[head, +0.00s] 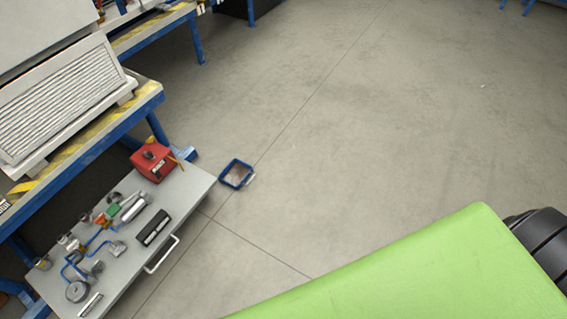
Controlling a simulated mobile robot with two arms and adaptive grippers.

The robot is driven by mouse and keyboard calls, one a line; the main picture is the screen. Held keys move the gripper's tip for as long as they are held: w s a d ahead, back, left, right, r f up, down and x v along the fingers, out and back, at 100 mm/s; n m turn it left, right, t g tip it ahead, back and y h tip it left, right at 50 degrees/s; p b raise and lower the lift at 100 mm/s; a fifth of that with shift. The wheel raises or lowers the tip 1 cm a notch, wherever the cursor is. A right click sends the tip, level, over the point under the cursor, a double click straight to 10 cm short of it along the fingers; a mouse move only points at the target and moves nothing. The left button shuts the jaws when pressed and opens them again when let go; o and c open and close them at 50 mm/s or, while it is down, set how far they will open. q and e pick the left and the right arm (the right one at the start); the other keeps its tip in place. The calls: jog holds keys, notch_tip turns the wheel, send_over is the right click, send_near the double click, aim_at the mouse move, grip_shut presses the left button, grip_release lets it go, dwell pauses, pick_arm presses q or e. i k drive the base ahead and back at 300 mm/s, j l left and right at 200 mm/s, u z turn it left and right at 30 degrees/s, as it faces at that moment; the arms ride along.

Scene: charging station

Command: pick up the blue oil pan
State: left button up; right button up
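The blue oil pan (225,182) is a small square tray with a blue rim and a brownish inside. It lies on the grey concrete floor just beyond the right corner of the grey cart, left of the picture's middle. A light handle or edge shows at its lower right side. Neither of my grippers is in the head view, so I cannot see whether they are open or shut.
A grey cart (196,196) at left carries a red box (154,162), a black case (154,228) and several metal parts. Blue-framed benches (90,145) stand behind it. A green surface (420,275) fills the lower right. The floor (350,130) is clear at centre and right.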

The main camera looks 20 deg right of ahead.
aim_at(235, 175)
jog(key=z, duration=0.25)
jog(key=u, duration=0.5)
jog(key=i+l+u, duration=0.25)
jog(key=l, duration=0.15)
jog(key=i+l+u, duration=0.2)
jog(key=l, duration=0.2)
jog(key=l+u, duration=0.25)
jog(key=l, duration=0.2)
jog(key=i+l+u, duration=0.2)
jog(key=l, duration=0.25)
jog(key=k, duration=0.1)
